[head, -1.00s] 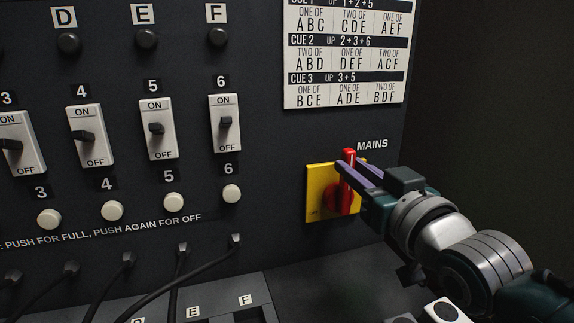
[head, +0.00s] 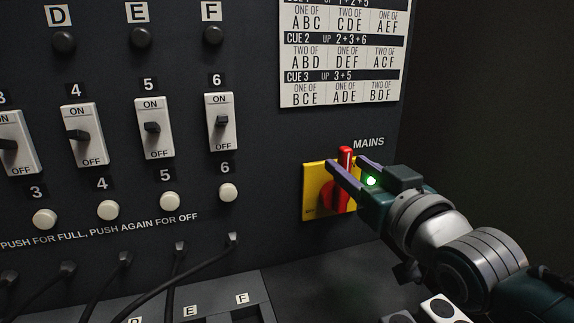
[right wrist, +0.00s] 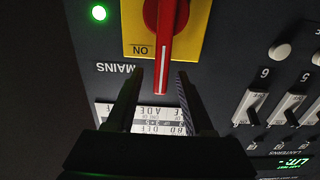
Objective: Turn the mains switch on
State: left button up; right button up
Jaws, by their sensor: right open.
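The mains switch is a red rotary handle (head: 345,158) on a yellow plate (head: 313,182), under the MAINS label. The handle stands upright. In the right wrist view the handle (right wrist: 163,45) has its white line beside the word ON. My right gripper (head: 345,162) is open, with one finger on each side of the handle's end. In the right wrist view its fingers (right wrist: 158,82) stand apart with gaps to the handle. A green lamp (head: 371,181) glows beside the plate, seen between the fingers; the right wrist view shows this lamp (right wrist: 99,13) too. My left gripper is out of view.
Left of the mains are several ON/OFF switches, such as switch 6 (head: 221,121), with pale round buttons (head: 228,192) below. A cue card (head: 340,75) hangs above the mains. Cables (head: 180,270) hang at lower left. A lit green display (right wrist: 291,163) shows in the right wrist view.

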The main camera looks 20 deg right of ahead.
jog(key=shift+s, duration=0.1)
jog(key=s, duration=0.9)
jog(key=shift+s+d, duration=0.15)
jog(key=shift+s, duration=0.25)
jog(key=shift+f, duration=0.1)
